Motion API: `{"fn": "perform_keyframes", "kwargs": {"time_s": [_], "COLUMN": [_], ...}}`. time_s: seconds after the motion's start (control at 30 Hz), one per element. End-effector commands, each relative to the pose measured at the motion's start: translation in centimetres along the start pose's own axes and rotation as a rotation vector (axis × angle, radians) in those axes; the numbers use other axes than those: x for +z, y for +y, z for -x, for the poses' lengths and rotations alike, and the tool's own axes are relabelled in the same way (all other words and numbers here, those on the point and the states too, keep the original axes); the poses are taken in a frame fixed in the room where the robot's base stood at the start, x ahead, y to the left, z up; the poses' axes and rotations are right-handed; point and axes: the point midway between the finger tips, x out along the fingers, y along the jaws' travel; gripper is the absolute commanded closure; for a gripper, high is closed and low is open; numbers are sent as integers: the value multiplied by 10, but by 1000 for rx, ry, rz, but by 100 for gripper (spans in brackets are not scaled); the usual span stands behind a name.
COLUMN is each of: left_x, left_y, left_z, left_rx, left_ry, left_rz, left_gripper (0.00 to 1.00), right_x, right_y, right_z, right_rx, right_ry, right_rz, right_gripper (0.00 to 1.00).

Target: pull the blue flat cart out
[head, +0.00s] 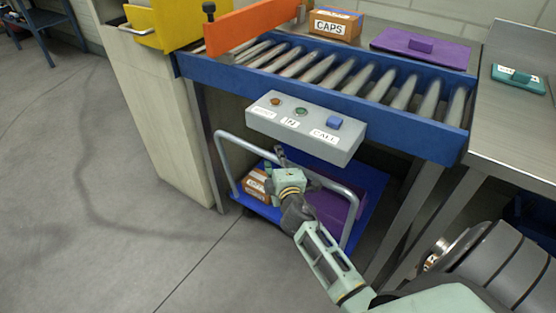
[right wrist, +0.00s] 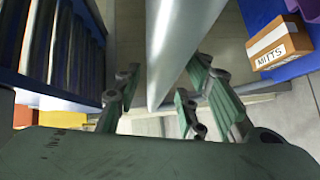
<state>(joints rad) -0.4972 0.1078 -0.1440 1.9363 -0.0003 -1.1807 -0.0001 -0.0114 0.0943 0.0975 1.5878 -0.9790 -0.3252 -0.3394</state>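The blue flat cart (head: 374,205) stands on the floor under the roller conveyor, with a grey tube handle (head: 221,158) rising at its near side. A brown box (head: 254,184) and a purple case (head: 334,206) lie on its deck. My right gripper (head: 281,157) is at the top bar of the handle. In the right wrist view the grey tube (right wrist: 182,45) runs between the spread fingers of that gripper (right wrist: 165,92), with gaps showing beside it. I cannot tell whether either finger touches it. My left gripper is not in view.
A grey button box (head: 305,127) juts from the blue roller conveyor (head: 320,82) just above my right gripper. A pale cabinet (head: 160,110) stands left of the cart, and a steel table (head: 515,125) stands right. Floor (head: 110,240) at the left front is clear.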

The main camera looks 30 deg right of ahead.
Motion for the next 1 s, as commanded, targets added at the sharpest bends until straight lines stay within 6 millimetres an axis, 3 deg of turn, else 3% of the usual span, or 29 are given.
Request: {"fn": "perform_keyframes", "kwargs": {"time_s": [0.43, 1.0], "left_x": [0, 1], "left_y": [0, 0], "left_z": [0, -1], "left_rx": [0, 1], "left_ry": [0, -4], "left_rz": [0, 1], "left_gripper": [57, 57], "right_x": [0, 1], "right_y": [0, -1], "right_z": [0, -1], "right_rx": [0, -2], "right_ry": [0, 0], "right_rz": [-1, -3], "right_gripper": [100, 100]}}
